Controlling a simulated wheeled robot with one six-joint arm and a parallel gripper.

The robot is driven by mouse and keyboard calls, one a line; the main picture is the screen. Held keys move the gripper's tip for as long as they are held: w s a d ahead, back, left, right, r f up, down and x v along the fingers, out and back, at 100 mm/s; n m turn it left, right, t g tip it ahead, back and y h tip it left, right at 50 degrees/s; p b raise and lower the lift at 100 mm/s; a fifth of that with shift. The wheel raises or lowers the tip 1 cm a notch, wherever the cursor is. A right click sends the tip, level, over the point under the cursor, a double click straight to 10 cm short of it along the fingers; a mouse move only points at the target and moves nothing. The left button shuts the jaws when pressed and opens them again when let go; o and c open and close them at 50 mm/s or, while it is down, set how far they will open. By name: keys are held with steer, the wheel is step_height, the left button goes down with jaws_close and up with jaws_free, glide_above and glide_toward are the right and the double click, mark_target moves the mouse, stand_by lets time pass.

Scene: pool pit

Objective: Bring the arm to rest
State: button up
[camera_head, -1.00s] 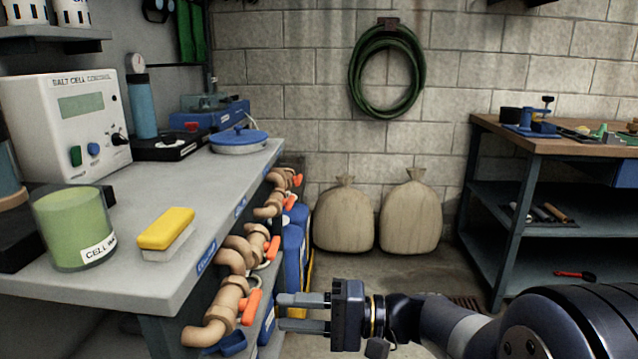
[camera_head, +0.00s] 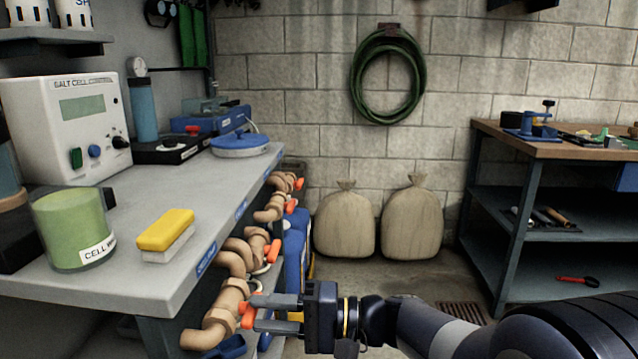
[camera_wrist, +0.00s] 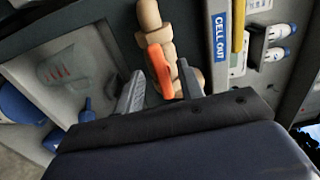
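My gripper (camera_head: 262,313) reaches left at the bottom of the head view. Its two fingers are apart, with their tips at the orange valve handle (camera_head: 248,318) on the nearest tan pipe (camera_head: 213,328). The upper finger hides part of that handle. In the wrist view, the orange handle (camera_wrist: 159,68) appears between the spread fingertips (camera_wrist: 162,84). Whether either finger touches it, I cannot tell. My arm stretches in from the lower right.
The grey bench (camera_head: 120,285) stands close at left, its edge above the pipes. It carries a yellow sponge (camera_head: 166,230), green jar (camera_head: 72,230) and control box (camera_head: 68,125). Two sacks (camera_head: 345,224) lean on the wall. A workbench (camera_head: 560,148) stands at right; floor between is clear.

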steer(key=d+p, duration=0.2)
steer(key=d, duration=0.8)
steer(key=a, duration=0.7)
steer(key=a+b, duration=0.1)
steer(key=a, duration=0.2)
steer(key=shift+a+r, duration=0.25)
steer(key=shift+a, duration=0.15)
steer(key=m+p, duration=0.7)
steer(key=p, duration=0.3)
steer(key=shift+w+d, duration=0.1)
steer(key=shift+m, duration=0.3)
